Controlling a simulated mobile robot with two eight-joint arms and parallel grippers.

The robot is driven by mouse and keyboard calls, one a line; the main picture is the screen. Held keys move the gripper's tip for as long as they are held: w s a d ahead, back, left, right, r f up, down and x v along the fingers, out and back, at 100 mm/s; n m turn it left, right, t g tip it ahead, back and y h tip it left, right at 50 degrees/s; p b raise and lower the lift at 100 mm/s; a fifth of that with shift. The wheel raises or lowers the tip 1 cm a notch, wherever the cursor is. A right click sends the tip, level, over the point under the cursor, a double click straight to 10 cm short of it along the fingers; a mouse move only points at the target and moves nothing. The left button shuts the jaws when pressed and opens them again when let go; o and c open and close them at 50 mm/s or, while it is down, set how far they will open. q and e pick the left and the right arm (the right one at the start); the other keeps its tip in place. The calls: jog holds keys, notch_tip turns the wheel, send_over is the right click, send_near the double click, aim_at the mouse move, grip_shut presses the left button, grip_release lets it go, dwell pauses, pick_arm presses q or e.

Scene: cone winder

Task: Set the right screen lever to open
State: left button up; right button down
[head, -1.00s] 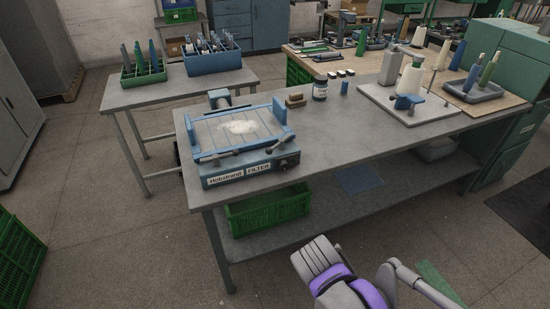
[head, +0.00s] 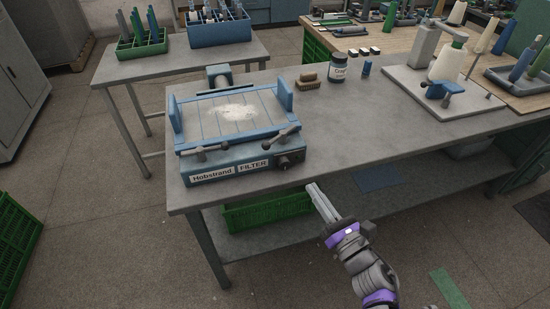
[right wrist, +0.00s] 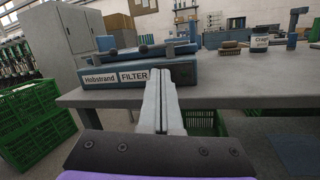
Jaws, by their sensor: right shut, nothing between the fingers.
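The blue Hobstrand filter box (head: 236,121) sits on the front left of the grey bench, with a white patch of lint or powder on its slatted top. The left lever (head: 208,150) lies nearly level. In the right wrist view the filter box (right wrist: 130,75) is straight ahead, behind the fingers. My right gripper (head: 314,187) is shut and empty, in front of the bench edge, below and right of the levers, touching nothing. My left gripper is out of view.
A black knob (head: 285,162) is on the box front, just below the right lever. A brush (head: 308,81) and a jar (head: 338,73) stand behind right. A green crate (head: 265,208) is on the shelf below. The bench right of the box is clear.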

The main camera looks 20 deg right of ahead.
jog(key=a+n+y, duration=0.2)
jog(key=n, duration=0.2)
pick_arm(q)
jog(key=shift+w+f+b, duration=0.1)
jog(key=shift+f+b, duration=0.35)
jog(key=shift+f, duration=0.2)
pick_arm(e)
send_near(266, 150)
jog(key=x, duration=0.6)
jog(key=shift+w+d+r, duration=0.15)
jog(key=shift+w+d, duration=0.1)
jog(key=shift+w, duration=0.2)
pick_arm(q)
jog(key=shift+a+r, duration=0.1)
pick_arm(e)
jog(key=shift+w+a, duration=0.1)
jog(key=shift+a, duration=0.05)
jog(key=shift+w+a, duration=0.15)
jog(key=shift+a, duration=0.15)
jog(key=shift+w+a+p, duration=0.4)
jog(key=shift+a, duration=0.1)
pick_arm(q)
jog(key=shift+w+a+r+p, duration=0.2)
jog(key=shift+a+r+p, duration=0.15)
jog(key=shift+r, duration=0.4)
pick_arm(e)
jog(key=shift+w+a, duration=0.65)
jog(key=shift+w, duration=0.2)
